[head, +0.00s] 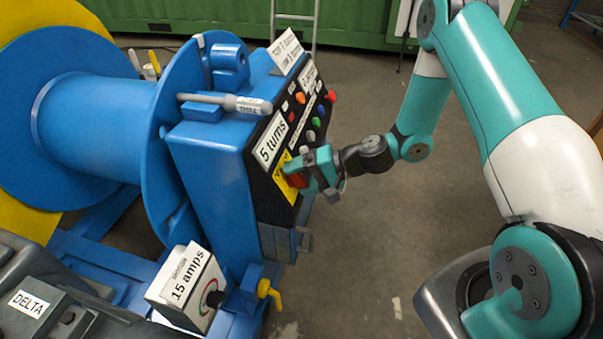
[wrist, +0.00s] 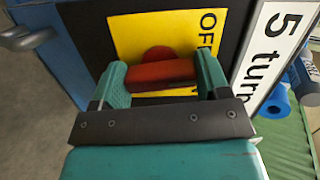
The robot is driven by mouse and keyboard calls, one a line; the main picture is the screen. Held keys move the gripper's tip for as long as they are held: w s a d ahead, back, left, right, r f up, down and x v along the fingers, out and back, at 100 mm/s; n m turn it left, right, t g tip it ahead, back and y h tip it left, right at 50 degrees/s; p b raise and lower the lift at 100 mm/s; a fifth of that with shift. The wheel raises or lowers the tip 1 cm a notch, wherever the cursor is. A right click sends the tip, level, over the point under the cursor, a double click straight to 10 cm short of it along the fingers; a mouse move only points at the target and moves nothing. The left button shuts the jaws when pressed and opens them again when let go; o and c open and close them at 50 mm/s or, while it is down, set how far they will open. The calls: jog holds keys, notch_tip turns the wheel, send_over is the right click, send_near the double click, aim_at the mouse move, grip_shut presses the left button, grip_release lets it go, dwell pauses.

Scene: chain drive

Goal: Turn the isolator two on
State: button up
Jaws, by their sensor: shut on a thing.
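The isolator is a red handle on a yellow plate on the front of the blue control box. In the wrist view the red handle (wrist: 160,75) lies between my gripper's two teal fingers, with a round red hub behind it. The yellow plate (wrist: 135,35) bears the letters "OF", partly cut off by a finger. In the head view my gripper (head: 297,178) is at the yellow plate (head: 284,190), shut on the red handle (head: 297,180). Which isolator number this is cannot be read.
The control panel above carries a "5 turns" label (head: 270,141) and several coloured buttons (head: 316,121). A blue drum (head: 100,125) is at left. The floor (head: 375,250) right of the box is clear.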

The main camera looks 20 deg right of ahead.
jog(key=m+p, duration=0.1)
jog(key=m, duration=0.4)
jog(key=shift+r+m+y+p, duration=0.1)
jog(key=shift+m+y+p, duration=0.2)
jog(key=shift+m+p, duration=0.1)
jog(key=shift+m+t+p, duration=0.5)
jog(key=shift+m+t, duration=0.2)
jog(key=shift+m, duration=1.6)
jog(key=o, duration=0.9)
jog(key=shift+o, duration=0.2)
jog(key=v, duration=1.7)
jog(key=shift+d+f, duration=0.2)
jog(key=shift+d, duration=0.15)
